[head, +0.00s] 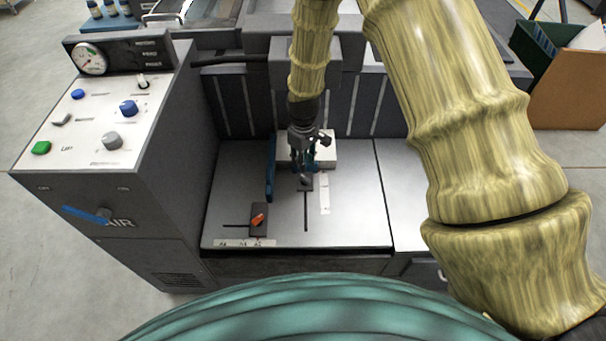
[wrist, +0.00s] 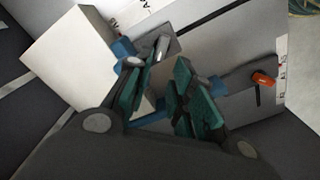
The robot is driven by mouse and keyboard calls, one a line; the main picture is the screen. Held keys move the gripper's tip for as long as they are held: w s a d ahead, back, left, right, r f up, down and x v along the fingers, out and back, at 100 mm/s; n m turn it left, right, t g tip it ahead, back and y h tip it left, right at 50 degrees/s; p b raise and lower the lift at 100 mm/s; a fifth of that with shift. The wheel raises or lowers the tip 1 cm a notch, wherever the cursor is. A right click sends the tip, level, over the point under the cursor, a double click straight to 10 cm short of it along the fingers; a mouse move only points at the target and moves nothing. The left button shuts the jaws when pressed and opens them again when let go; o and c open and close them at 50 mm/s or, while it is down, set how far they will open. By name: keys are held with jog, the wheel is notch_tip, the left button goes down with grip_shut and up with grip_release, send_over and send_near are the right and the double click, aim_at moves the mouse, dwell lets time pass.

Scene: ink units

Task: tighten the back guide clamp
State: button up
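The back guide clamp is a grey lever (wrist: 163,47) on a dark block (wrist: 180,40) in the wrist view. In the head view this block (head: 305,186) sits at the back of a slot in the metal table, just below my gripper (head: 304,168). In the wrist view my gripper (wrist: 160,66) has its two teal-padded fingers apart, with a gap between them. The lever shows just beyond the fingertips; I cannot tell whether a finger touches it. A front clamp with an orange lever (head: 258,219) stands nearer the table's front edge; its orange lever also shows in the wrist view (wrist: 263,79).
A blue guide plate (head: 270,168) stands left of my gripper. A white block (head: 322,150) stands behind it. The control cabinet (head: 95,130) rises at the left and dark panels close off the back. The metal table (head: 350,215) is clear at its front right.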

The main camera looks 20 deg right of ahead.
aim_at(304, 176)
jog(key=shift+f, duration=3.9)
jog(key=shift+c, duration=0.2)
grip_shut()
